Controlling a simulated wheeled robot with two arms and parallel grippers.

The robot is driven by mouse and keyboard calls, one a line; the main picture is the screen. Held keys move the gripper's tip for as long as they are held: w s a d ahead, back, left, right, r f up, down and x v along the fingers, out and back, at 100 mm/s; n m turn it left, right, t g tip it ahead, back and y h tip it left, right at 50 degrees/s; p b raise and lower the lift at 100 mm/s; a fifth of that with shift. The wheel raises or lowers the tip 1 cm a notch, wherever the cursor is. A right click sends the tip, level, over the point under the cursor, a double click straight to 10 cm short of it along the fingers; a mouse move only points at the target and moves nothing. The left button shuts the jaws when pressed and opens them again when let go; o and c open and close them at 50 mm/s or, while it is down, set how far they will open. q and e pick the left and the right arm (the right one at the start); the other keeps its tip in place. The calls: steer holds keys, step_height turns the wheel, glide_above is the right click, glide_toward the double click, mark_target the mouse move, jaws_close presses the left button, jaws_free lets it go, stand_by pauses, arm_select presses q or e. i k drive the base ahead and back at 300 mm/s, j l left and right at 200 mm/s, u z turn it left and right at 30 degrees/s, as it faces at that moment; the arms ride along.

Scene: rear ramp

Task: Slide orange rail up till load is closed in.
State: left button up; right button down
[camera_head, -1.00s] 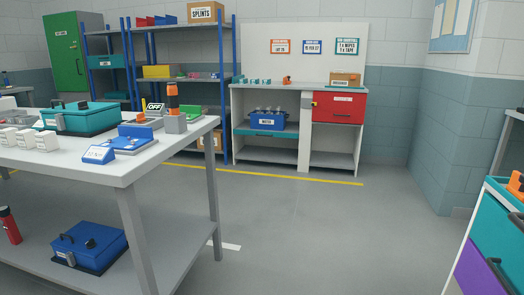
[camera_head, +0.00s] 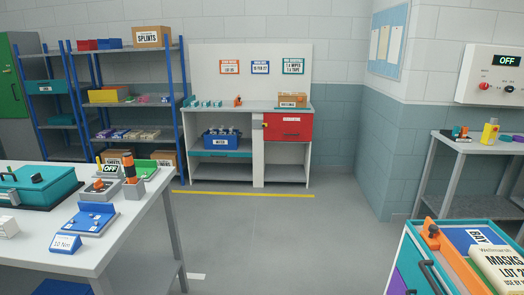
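The cart's top holds a blue box and a cream pack marked MASKS. Another small orange piece (camera_head: 238,101) stands on the back workbench (camera_head: 215,109). A blue crate (camera_head: 221,140) of bottles marked WATER sits on the bench's teal-edged shelf. Which load is meant, I cannot tell. Neither gripper is in view.
A white table (camera_head: 135,212) with a teal case (camera_head: 38,186) and blue fixtures fills the left. A side table (camera_head: 462,147) stands at right below a wall panel (camera_head: 495,75) reading OFF. Blue-post shelving (camera_head: 122,100) is at back left. The grey floor (camera_head: 280,235) between is clear.

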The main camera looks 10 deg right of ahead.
mark_target(434, 238)
steer(key=z, duration=1.65)
